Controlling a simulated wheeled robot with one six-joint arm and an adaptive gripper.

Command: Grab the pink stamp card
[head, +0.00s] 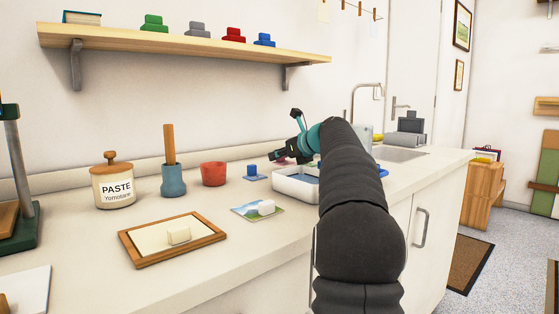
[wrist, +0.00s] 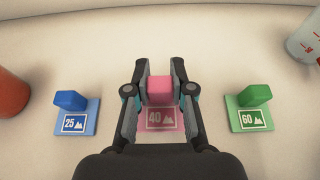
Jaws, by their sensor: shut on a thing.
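The pink stamp card (wrist: 161,118) is in the middle of the wrist view, a flat pink base marked 40 with a raised pink block (wrist: 161,90). My gripper (wrist: 161,92) is shut on this block, one finger on each side. I cannot tell whether the card is touching the counter or lifted. In the head view my gripper (head: 281,157) is at the back of the counter, with a little pink at its tip and most of the card hidden.
A blue card marked 25 (wrist: 72,112) lies to the left and a green card marked 60 (wrist: 250,108) to the right, both apart from my fingers. A red bowl (head: 213,174) and a white tray (head: 290,190) stand nearby on the counter. A shelf (head: 180,46) hangs above.

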